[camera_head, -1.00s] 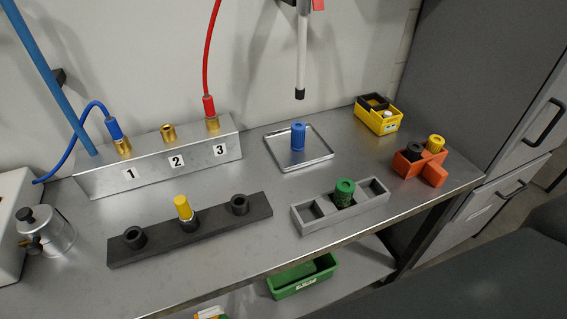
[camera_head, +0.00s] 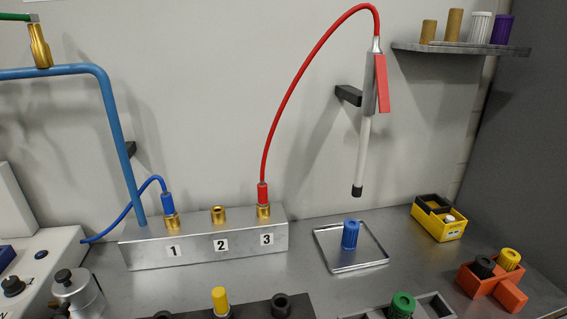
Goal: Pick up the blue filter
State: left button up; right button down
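The blue filter (camera_head: 350,234) is a small ribbed blue cylinder. It stands upright in a shallow square metal tray (camera_head: 328,262) on the steel workbench. Nothing touches it from the side, and it is fully visible. Neither of my grippers shows in the head view.
A numbered metal block (camera_head: 200,250) with brass ports stands left of the tray. A wand (camera_head: 361,150) on a red hose hangs above the tray. A yellow bin (camera_head: 438,220) and an orange holder (camera_head: 487,283) stand to the right. A grey rack with a green filter (camera_head: 402,305) is in front.

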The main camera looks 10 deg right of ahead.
aim_at(350, 236)
jog(key=k+l+u, duration=0.3)
jog(key=k+l, duration=0.25)
jog(key=k+l+u, duration=0.3)
jog(key=k+l, duration=0.2)
jog(key=k, duration=0.15)
